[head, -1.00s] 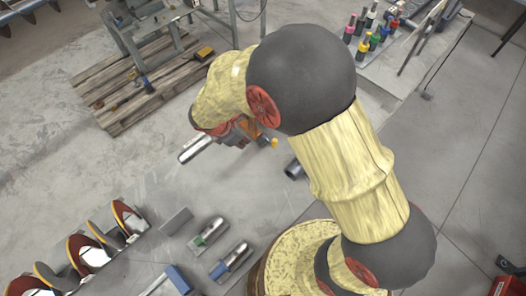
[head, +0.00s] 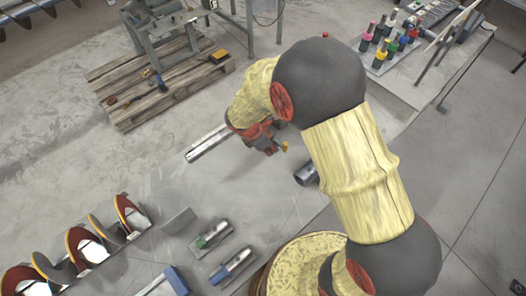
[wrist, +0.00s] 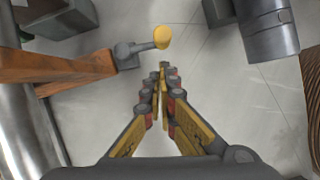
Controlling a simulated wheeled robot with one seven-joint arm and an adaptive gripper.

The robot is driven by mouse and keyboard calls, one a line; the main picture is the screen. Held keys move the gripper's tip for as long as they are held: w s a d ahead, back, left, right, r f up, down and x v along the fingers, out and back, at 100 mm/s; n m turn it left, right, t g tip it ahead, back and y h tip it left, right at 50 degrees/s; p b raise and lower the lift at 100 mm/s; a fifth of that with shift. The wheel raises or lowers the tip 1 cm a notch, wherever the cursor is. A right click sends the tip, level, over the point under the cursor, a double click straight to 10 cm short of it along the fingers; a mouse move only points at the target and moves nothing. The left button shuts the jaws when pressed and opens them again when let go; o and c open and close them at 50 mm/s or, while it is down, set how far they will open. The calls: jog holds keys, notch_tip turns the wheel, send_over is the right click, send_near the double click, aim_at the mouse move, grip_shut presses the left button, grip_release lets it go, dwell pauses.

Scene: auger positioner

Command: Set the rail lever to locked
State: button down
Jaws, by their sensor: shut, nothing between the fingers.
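The rail lever shows in the wrist view as a short grey arm with a yellow knob (wrist: 162,37), joined near the end of an orange bar (wrist: 70,64). The yellow knob also shows in the head view (head: 284,146), just right of the orange-red parts below my wrist. My gripper (wrist: 162,68) is shut and empty. Its fingertips appear just below the knob in the wrist view, with a small gap in the picture; depth is unclear. In the head view my arm hides much of the lever's surroundings. I cannot read any locked mark.
A shiny steel tube (head: 207,143) lies left of my wrist, and a dark pipe end (head: 307,174) is right of it. A big grey cylinder (wrist: 268,32) fills the upper right in the wrist view. Auger spirals (head: 88,246) stand lower left. A wooden pallet (head: 125,108) is behind.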

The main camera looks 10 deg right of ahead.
jog(key=shift+w+d, duration=0.2)
jog(key=shift+d, duration=0.45)
jog(key=shift+d+r+p, duration=0.1)
jog(key=shift+d+p, duration=0.5)
jog(key=shift+d, duration=0.05)
